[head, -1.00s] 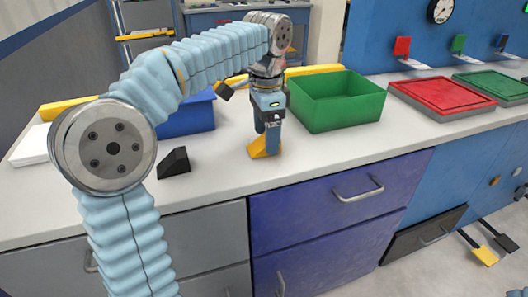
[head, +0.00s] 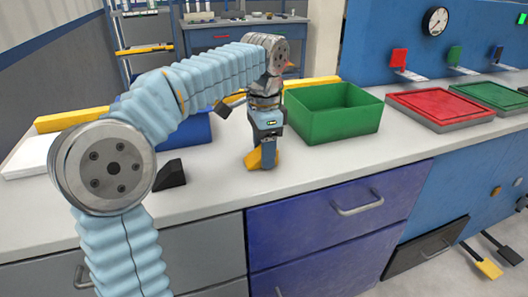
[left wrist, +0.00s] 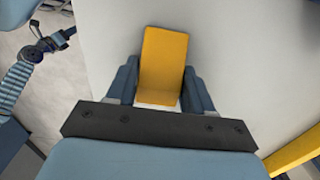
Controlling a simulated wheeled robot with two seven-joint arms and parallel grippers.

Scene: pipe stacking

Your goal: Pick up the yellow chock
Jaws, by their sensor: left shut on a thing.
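The yellow chock (head: 254,158) is at the front part of the white counter in the head view, between the fingers of my left gripper (head: 263,158). In the left wrist view the chock (left wrist: 163,62) sits between both fingers of the left gripper (left wrist: 160,85), which are shut on its sides. The gripper points down at the counter. I cannot tell whether the chock touches the counter. My right gripper is not in view.
A black chock (head: 169,174) lies to the left on the counter (head: 215,175). A green bin (head: 335,112) stands right of the gripper, a blue bin (head: 190,126) behind the arm. A red tray (head: 438,106) and a green tray (head: 495,96) lie farther right.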

